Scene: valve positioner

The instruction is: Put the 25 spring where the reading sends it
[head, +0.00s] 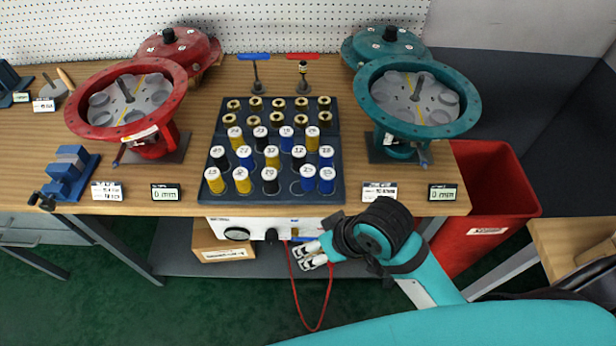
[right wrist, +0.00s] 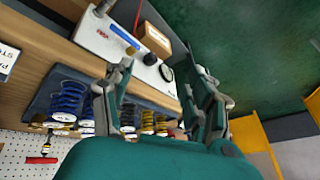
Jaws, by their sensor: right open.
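Capped springs in yellow, black and blue stand in rows on a dark tray (head: 213,160). Their cap numbers are too small for me to single out the 25 spring. A red open actuator housing (head: 176,92) stands on the left, and a teal one (head: 470,100) on the right. Each has a pale plate with round seats inside. The displays, left (head: 166,194) and right (head: 442,194), both read 0 mm. My right gripper (head: 300,256) is open and empty in front of the table edge, below the tray; its spread fingers show in the right wrist view (right wrist: 163,70). My left gripper is out of view.
Red and teal covers (head: 180,48) (head: 390,44) sit behind the housings. A blue vise (head: 70,175) is at the left front. A white box (head: 275,225) and a cardboard box (head: 220,244) are under the table front. A red bin (head: 490,215) stands at the right.

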